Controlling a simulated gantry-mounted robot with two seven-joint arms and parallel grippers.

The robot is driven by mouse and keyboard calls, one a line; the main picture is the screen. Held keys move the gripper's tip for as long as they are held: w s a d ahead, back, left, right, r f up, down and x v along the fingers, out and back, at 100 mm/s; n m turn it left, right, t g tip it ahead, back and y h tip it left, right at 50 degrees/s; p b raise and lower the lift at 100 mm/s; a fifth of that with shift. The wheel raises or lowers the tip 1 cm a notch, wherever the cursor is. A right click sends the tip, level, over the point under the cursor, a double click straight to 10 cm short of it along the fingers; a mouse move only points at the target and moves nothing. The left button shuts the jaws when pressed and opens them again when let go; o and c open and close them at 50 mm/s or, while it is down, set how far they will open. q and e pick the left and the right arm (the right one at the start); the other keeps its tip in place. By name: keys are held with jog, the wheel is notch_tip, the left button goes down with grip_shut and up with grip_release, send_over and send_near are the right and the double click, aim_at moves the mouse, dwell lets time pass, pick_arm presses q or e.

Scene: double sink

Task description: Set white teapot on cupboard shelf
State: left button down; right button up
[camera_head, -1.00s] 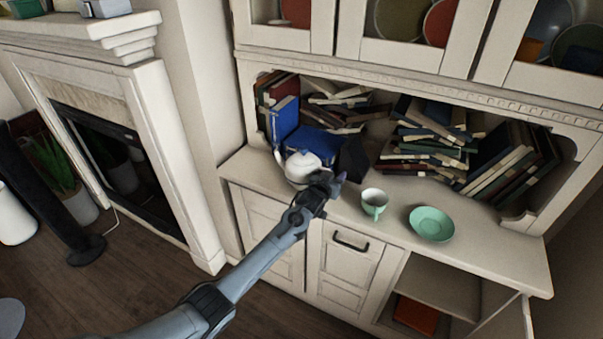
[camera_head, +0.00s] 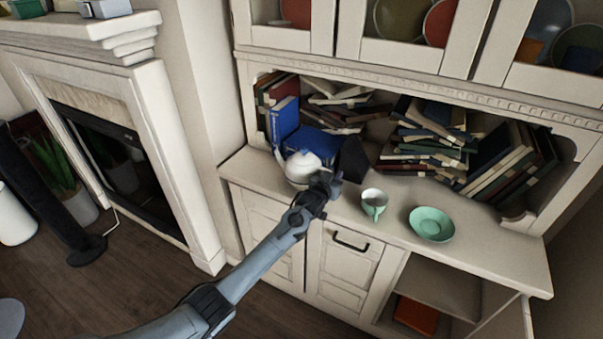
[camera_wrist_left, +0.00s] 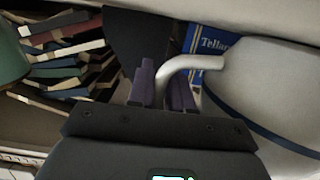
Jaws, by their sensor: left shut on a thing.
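The white teapot (camera_head: 303,167) is at the left part of the cupboard's counter, in front of the blue books. My left gripper (camera_head: 328,183) is at its right side. In the left wrist view the gripper (camera_wrist_left: 165,95) is shut on the teapot's curved handle (camera_wrist_left: 190,66), and the teapot body (camera_wrist_left: 265,95) fills the right side. I cannot tell whether the teapot's base touches the counter. The cupboard's open lower compartment has a shelf (camera_head: 440,283), and its door (camera_head: 508,325) stands open at the lower right. My right gripper is not in view.
A green cup (camera_head: 374,203) and a green saucer (camera_head: 432,224) are on the counter to the right of the gripper. Stacked books (camera_head: 430,140) fill the niche behind. An orange-red thing (camera_head: 416,316) lies below the shelf. The visible shelf surface is clear.

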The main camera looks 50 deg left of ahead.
pick_arm(q)
jog(key=shift+r, duration=0.2)
dwell(0.4)
jog(key=shift+w+r, duration=0.1)
jog(key=shift+r, duration=0.05)
jog(key=shift+r, duration=0.1)
